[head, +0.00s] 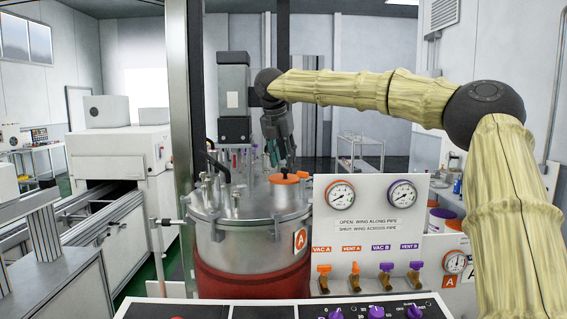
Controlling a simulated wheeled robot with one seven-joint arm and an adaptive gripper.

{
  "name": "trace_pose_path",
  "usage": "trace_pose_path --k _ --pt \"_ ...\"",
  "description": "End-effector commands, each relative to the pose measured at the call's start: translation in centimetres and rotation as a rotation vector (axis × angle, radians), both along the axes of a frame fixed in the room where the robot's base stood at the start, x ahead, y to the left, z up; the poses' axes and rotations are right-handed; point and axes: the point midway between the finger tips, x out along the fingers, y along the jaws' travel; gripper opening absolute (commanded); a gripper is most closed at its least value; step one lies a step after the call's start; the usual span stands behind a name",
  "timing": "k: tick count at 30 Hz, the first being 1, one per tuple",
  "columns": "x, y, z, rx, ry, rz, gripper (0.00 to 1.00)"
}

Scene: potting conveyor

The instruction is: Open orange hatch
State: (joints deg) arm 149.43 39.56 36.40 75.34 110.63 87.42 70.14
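The orange hatch (284,179) is a round orange piece on top of a metal vessel (250,232) with a red lower jacket. It looks seated on a short metal neck at the right of the vessel's lid. A tag with the letter A (300,241) is on the vessel's side. My gripper (281,161) points down above the hatch, with its fingers apart and nothing seen between them. It looks clear of the hatch, though the exact gap in depth is hard to tell.
A white panel (328,230) stands right of the vessel, with two gauges and orange and purple valves labelled VAC and VENT. A black bent handle (218,163) and several metal fittings rise from the lid. A grey column (234,95) stands behind.

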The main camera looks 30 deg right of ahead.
Motion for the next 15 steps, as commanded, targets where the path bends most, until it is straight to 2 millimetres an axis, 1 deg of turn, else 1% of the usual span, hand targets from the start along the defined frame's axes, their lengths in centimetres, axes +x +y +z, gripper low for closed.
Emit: trace_pose_path --k 3,7,15 --pt "0.3 -0.5 -1.2 0.0 0.0 0.0 0.34" --pt "0.6 -0.7 -2.2 -0.001 0.0 0.001 0.34" --pt "0.8 -0.8 -2.9 0.0 -0.002 0.003 0.34"
